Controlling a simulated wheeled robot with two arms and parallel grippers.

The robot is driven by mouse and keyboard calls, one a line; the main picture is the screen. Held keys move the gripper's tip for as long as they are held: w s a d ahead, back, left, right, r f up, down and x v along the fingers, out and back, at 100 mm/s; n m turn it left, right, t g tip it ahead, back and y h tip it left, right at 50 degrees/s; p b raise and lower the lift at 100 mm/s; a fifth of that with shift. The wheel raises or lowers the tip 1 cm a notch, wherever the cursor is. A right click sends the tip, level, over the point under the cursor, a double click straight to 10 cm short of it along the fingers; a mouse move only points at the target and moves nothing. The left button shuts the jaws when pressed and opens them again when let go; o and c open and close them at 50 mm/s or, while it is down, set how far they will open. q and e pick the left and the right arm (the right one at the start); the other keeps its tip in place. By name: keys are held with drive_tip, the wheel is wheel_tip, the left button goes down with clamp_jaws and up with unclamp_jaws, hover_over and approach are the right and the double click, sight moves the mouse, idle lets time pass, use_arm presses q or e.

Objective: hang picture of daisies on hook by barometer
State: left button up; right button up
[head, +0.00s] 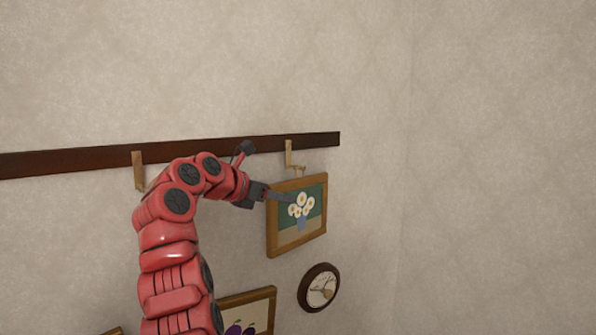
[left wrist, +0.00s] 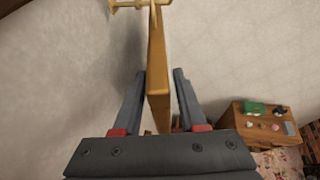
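The picture of daisies (head: 313,233), white flowers in a blue vase in a wooden frame, is upright against the wall below a brass hook (head: 289,153) on the dark rail. Its top is close under the hook; the exact contact is too small to tell. The barometer (head: 319,288), round and brown-rimmed, is on the wall below the picture. My left gripper (head: 284,196) is at the picture's left edge. In the left wrist view the frame edge (left wrist: 158,70) stands between the two open fingers, with a gap on each side. My right gripper is not in view.
The dark rail (head: 70,158) runs along the wall and carries another brass hook (head: 139,170) at left. A plum picture (head: 262,309) is low on the wall. A wooden cabinet (left wrist: 285,142) with small items stands below. The wall to the right is bare.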

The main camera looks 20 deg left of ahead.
use_arm(q)
drive_tip(key=shift+o, duration=1.1)
drive_tip(key=shift+s, duration=0.1)
